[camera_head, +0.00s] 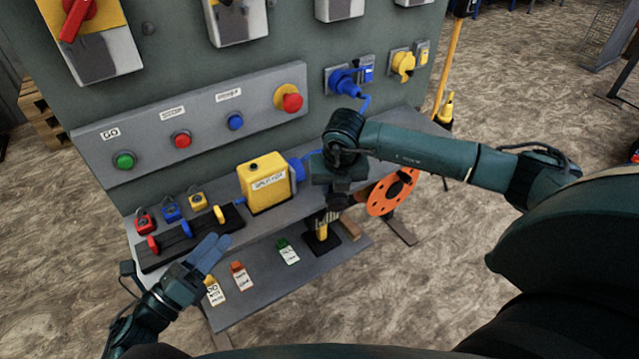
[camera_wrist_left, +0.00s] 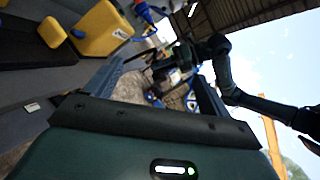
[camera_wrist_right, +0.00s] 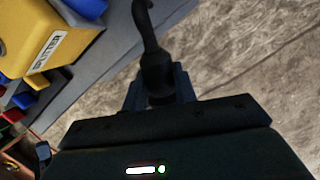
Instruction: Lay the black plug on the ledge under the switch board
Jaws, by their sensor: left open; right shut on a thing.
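The black plug (camera_wrist_right: 157,72) is between the fingers of my right gripper (camera_wrist_right: 159,92) in the right wrist view, with a black cable curving up from it. In the head view my right gripper (camera_head: 330,190) hangs by the right part of the grey ledge (camera_head: 262,228), right of the yellow box. The plug is hard to make out there against the dark gripper. The ledge runs below the switch board (camera_head: 205,125); its edge also shows beside the plug in the right wrist view (camera_wrist_right: 112,55). My left gripper (camera_head: 210,254) is open and empty, near the ledge's front left.
The yellow box (camera_head: 268,184) and several small padlocks (camera_head: 171,212) occupy the ledge. A lower shelf (camera_head: 262,293) carries tagged locks. An orange disc (camera_head: 392,192) hangs at the right. A blue plug (camera_head: 345,82) sits in a socket above my right gripper.

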